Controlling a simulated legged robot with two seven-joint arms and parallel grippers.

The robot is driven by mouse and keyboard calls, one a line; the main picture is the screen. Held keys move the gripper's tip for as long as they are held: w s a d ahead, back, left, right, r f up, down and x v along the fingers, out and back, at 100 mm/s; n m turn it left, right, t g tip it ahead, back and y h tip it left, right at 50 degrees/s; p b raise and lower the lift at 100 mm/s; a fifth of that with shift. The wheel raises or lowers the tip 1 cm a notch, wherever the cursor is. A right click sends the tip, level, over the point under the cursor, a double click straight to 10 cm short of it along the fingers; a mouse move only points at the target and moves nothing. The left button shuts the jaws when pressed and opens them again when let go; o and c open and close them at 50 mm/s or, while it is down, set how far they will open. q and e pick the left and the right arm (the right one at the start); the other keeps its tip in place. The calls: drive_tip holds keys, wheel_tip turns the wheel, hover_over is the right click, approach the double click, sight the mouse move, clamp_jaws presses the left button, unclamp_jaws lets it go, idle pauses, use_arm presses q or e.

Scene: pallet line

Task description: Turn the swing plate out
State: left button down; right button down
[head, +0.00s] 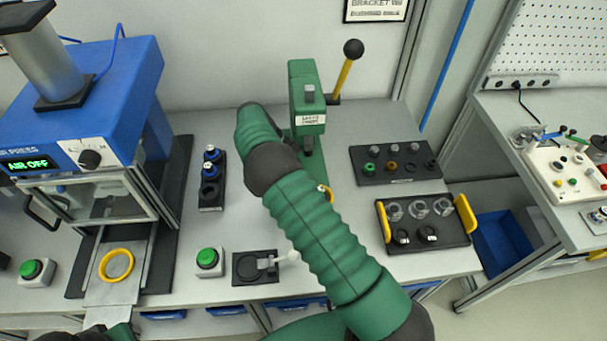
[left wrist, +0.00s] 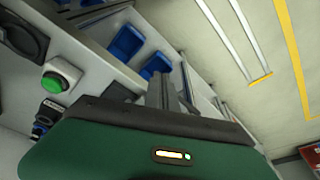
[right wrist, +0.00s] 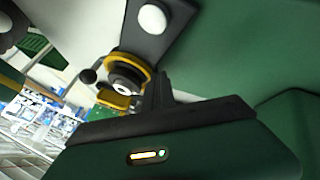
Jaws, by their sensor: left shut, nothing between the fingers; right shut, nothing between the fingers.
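A green hand press (head: 307,95) with a black-knobbed lever stands at the back of the bench. A small yellow ring-shaped part (head: 325,194) shows at its foot, mostly behind my right arm. It may belong to the swing plate, but I cannot tell. My right gripper (right wrist: 158,82) is shut and empty. In the right wrist view a round black part with a yellow rim (right wrist: 128,75) lies just beyond its fingertips; contact is unclear. In the head view the right fingers are hidden. My left gripper (left wrist: 166,82) is shut and empty over the bench's front edge.
A blue air press (head: 85,85) with a yellow ring (head: 116,265) on its slide stands left. A green button (head: 208,259) and a dark plate with a white-knobbed arm (head: 255,267) lie in front. Two dark part trays (head: 395,165) (head: 440,243) stand right.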

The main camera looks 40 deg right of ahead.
drive_tip(key=shift+s+a+m+g+y, duration=0.2)
drive_tip(key=shift+s+m+y, duration=0.2)
drive_tip(key=shift+m, duration=0.2)
drive_tip(key=shift+s+a+m+g+y, duration=0.2)
drive_tip(key=shift+s+m+y, duration=0.15)
drive_tip(key=shift+m, duration=0.25)
drive_tip(key=shift+s+a+m+y, duration=0.35)
drive_tip(key=shift+s+m+y, duration=0.1)
drive_tip(key=shift+m, duration=0.45)
use_arm(q)
drive_tip(key=shift+s+a+r, duration=0.15)
drive_tip(key=shift+s+a, duration=0.15)
use_arm(e)
drive_tip(key=shift+s+a, duration=0.4)
